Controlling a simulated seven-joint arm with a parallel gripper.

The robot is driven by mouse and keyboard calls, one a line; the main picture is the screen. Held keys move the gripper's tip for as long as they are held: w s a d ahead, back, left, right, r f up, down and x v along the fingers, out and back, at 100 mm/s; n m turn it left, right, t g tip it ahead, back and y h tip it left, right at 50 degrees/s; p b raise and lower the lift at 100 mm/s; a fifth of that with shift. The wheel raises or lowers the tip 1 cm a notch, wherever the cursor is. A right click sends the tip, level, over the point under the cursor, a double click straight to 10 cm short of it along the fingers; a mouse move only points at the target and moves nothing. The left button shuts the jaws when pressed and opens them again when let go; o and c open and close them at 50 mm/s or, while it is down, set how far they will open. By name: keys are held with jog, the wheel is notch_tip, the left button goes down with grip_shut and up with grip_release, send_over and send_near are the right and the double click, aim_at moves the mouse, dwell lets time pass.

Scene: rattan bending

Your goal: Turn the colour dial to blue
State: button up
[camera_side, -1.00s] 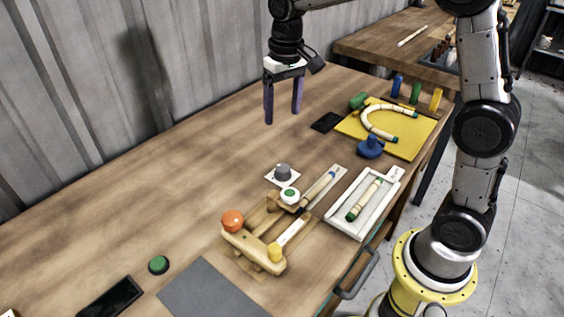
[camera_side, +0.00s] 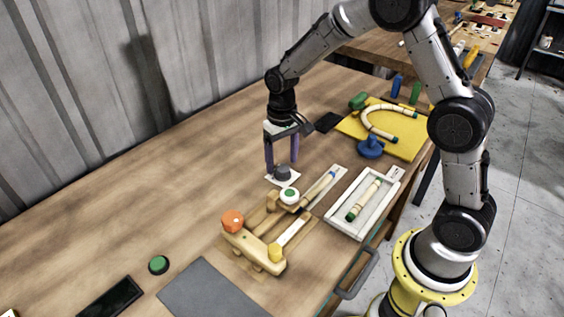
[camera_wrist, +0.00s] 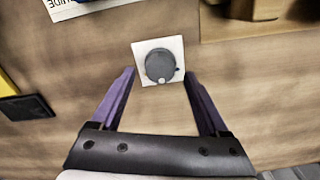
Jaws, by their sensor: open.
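The dial is a grey round knob (camera_side: 283,172) on a white square plate (camera_side: 272,178). In the wrist view the knob (camera_wrist: 160,65) shows a pale dot at its lower edge and a small dark mark on the plate at its right. I see no blue on the dial. My gripper (camera_side: 282,166) has two purple fingers pointing down, open, around or just above the knob; whether they touch it cannot be told from the side. In the wrist view the open fingertips (camera_wrist: 160,75) lie left and right of the plate.
A wooden bending jig (camera_side: 255,245) with an orange knob (camera_side: 232,220) stands close in front of the dial. A white tray (camera_side: 343,226) holds a rattan piece. A yellow board (camera_side: 405,148) with a curved rattan lies behind, beside a blue knobbed object (camera_side: 370,147).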

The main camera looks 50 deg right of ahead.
jog(key=shift+f, duration=0.65)
grip_shut()
